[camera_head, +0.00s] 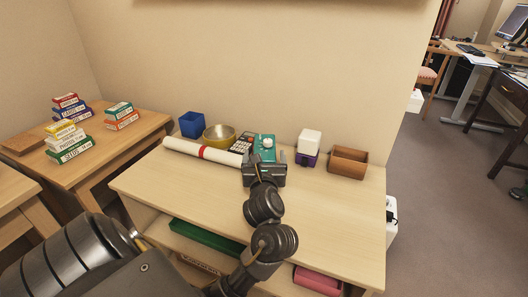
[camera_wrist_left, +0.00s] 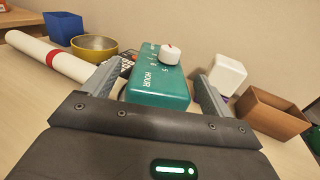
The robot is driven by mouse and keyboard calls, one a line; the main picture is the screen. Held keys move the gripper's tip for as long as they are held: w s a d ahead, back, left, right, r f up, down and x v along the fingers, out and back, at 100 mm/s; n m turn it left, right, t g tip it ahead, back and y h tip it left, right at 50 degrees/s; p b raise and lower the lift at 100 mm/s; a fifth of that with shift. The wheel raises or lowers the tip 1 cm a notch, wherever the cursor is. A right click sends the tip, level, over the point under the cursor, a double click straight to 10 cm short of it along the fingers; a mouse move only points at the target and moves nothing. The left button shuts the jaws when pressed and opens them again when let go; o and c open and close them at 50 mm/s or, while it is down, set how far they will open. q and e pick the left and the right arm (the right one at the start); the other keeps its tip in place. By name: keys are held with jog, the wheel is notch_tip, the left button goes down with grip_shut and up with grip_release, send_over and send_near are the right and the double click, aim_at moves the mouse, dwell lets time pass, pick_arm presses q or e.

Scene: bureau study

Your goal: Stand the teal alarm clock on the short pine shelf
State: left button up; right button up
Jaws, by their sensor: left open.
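The teal alarm clock (camera_head: 266,142), a teal box with a white knob on top, is on the pale wooden desk near the wall. In the left wrist view the clock (camera_wrist_left: 158,88) shows its "HOUR" lettering. My left gripper (camera_head: 265,160) is open at the clock's near side. In the left wrist view the two fingers (camera_wrist_left: 158,90) are on either side of the clock, with a gap visible at the right. I cannot tell whether the left finger touches it. A brown edge (camera_head: 230,6) on the wall may be the short pine shelf; most of it is out of view. My right gripper is not in view.
Left of the clock are a calculator (camera_head: 243,142), a brass bowl (camera_head: 219,135), a white roll (camera_head: 200,151) and a blue cup (camera_head: 192,124). On the right are a white-and-purple box (camera_head: 309,145) and a wooden box (camera_head: 348,162). The desk front (camera_head: 335,215) is clear.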

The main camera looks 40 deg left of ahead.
pick_arm(q)
jog(key=v, duration=0.9)
jog(key=shift+s+d, duration=0.15)
jog(key=shift+d, duration=0.1)
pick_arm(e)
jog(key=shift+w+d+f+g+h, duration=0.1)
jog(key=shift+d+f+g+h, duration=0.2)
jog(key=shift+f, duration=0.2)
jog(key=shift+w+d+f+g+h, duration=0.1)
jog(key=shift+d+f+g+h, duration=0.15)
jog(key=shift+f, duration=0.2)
